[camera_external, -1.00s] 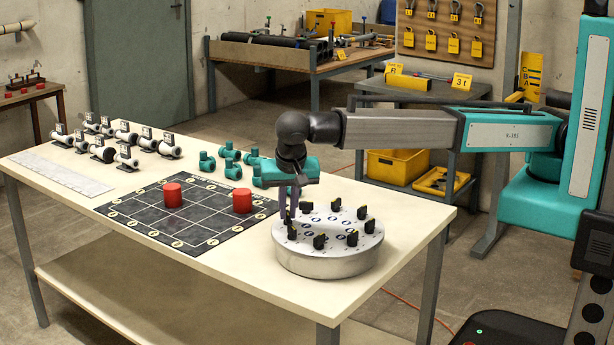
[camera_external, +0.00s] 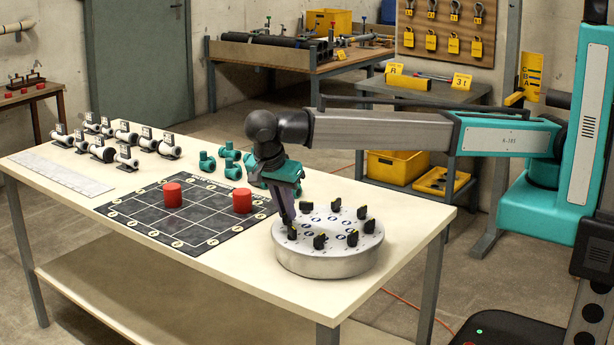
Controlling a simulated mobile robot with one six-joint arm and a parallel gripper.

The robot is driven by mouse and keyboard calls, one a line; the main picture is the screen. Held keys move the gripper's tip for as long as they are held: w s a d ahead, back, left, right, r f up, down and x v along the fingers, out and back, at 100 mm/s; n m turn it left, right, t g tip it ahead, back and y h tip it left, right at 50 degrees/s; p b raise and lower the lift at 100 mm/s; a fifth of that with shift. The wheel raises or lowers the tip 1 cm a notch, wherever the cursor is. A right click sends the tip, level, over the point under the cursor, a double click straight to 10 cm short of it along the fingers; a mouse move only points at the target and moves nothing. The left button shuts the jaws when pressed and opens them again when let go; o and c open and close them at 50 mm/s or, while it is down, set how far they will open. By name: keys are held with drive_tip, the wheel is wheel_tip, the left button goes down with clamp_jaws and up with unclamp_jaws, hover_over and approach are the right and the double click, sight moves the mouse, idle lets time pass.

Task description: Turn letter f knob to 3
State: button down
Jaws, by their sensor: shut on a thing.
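A round silver dial plate (camera_external: 328,262) stands on the right end of the table. Several black knobs with yellow marks, such as this front knob (camera_external: 319,242), form a ring on its top. My gripper (camera_external: 291,228) points down and tilts at the left edge of the plate. It is shut on the leftmost knob (camera_external: 292,234), which is mostly hidden by the fingers. The letters and numbers around the knobs are too small to read, so I cannot tell which knob is f or where it points.
A dark grid mat (camera_external: 190,222) with two red cylinders (camera_external: 173,195) lies left of the plate. Teal pipe fittings (camera_external: 232,170) stand behind it, close to my arm. White valve pieces (camera_external: 103,150) and a white strip (camera_external: 60,175) are further left. The table's front is clear.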

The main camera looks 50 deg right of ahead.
idle(0.3)
drive_tip(key=c, duration=1.8)
unclamp_jaws()
drive_tip(key=shift+c, duration=0.2)
drive_tip(key=shift+r, duration=0.1)
drive_tip(key=shift+a+r, duration=0.3)
drive_tip(key=shift+r, duration=0.2)
drive_tip(key=shift+v, duration=0.95)
drive_tip(key=p+v, duration=0.8)
drive_tip(key=shift+r+p, duration=0.35)
drive_tip(key=shift+p, duration=0.05)
drive_tip(key=shift+s+a, duration=0.1)
drive_tip(key=shift+a, duration=0.05)
